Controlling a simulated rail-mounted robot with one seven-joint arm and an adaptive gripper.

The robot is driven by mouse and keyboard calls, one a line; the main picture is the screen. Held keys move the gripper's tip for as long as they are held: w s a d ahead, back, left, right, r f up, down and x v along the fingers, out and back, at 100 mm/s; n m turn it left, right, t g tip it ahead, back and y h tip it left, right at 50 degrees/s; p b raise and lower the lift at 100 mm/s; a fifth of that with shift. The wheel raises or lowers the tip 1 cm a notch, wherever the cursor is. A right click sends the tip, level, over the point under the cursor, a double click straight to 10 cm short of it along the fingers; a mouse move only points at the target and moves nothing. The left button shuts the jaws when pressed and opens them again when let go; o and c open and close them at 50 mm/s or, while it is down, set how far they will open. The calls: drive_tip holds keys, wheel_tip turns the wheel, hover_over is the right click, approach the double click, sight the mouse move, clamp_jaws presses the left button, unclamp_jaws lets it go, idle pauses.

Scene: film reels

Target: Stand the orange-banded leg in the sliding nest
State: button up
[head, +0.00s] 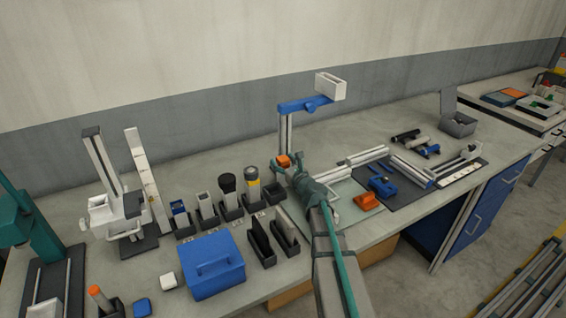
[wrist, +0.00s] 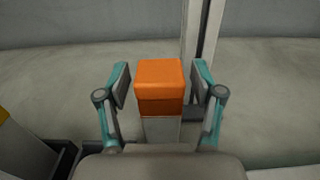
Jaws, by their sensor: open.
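The orange-banded leg (wrist: 160,88) stands upright in the wrist view, a pale square post with an orange block-like top. In the head view its orange top (head: 283,160) shows just left of my gripper (head: 291,165); its lower part is hidden there. In the wrist view my gripper (wrist: 160,90) is open, with one finger on each side of the orange top and a visible gap at both sides. I cannot tell for sure which part is the sliding nest; a blue piece (head: 382,186) lies on the dark mat to the right.
A tall post with a blue arm (head: 305,104) rises just behind my gripper. Dark holders with upright parts, including a yellow-banded one (head: 252,190), stand to the left. A blue box (head: 212,265) is in front of them. An orange block (head: 366,201) lies to the right.

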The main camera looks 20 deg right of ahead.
drive_tip(key=shift+r, duration=0.2)
drive_tip(key=s+d+b, duration=0.1)
drive_tip(key=s+b, duration=0.1)
drive_tip(key=s, duration=0.8)
drive_tip(key=shift+s+d, duration=0.2)
drive_tip(key=shift+s, duration=0.15)
drive_tip(key=shift+o, duration=0.6)
drive_tip(key=shift+s+d, duration=0.15)
drive_tip(key=shift+s, duration=0.45)
